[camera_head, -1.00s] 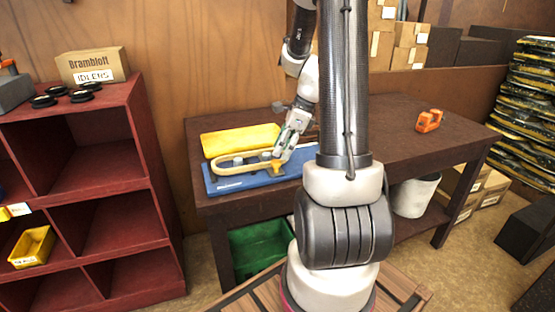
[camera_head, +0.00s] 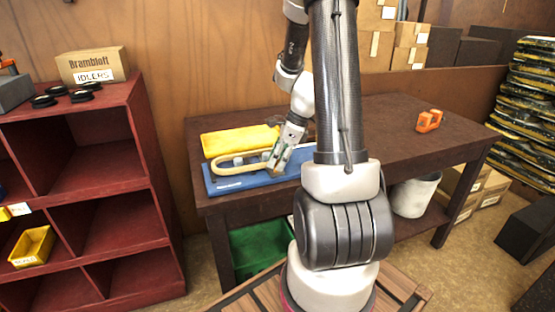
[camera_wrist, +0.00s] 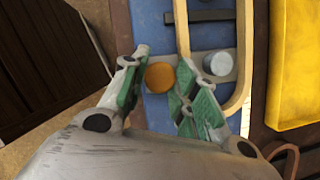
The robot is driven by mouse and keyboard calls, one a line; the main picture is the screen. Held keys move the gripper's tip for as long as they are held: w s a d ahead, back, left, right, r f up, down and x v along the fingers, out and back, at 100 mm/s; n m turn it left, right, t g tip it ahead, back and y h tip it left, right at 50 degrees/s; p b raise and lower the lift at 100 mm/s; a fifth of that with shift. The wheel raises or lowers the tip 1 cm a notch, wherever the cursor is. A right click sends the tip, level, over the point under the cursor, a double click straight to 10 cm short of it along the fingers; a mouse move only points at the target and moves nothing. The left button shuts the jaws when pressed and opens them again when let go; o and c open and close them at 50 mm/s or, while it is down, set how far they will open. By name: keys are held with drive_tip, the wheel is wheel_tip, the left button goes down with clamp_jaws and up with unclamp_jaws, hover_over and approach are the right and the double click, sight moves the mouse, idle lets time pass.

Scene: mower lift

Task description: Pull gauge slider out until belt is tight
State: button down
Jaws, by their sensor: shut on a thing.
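A blue board (camera_head: 232,184) lies on the dark workbench and carries the gauge. A tan belt (camera_head: 220,159) forms a long loop on it. In the wrist view the belt (camera_wrist: 243,75) passes around a grey round post (camera_wrist: 219,64). An orange-yellow round knob (camera_wrist: 160,77), apparently the slider's, sits between my fingers. The right finger hides part of the belt. I cannot tell how tight the belt is.
A yellow tray or pad (camera_head: 238,140) lies just behind the blue board. An orange tool (camera_head: 429,120) stands on the right of the workbench (camera_head: 395,150). A red shelf (camera_head: 85,150) with a box of idlers (camera_head: 92,66) stands at the left. The bench between board and orange tool is clear.

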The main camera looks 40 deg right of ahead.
drive_tip(key=d, duration=0.2)
drive_tip(key=s+d, duration=0.1)
drive_tip(key=d, duration=0.2)
drive_tip(key=shift+s+d, duration=0.35)
drive_tip(key=shift+d, duration=0.05)
drive_tip(key=c, duration=1.4)
unclamp_jaws()
drive_tip(key=v, duration=1.2)
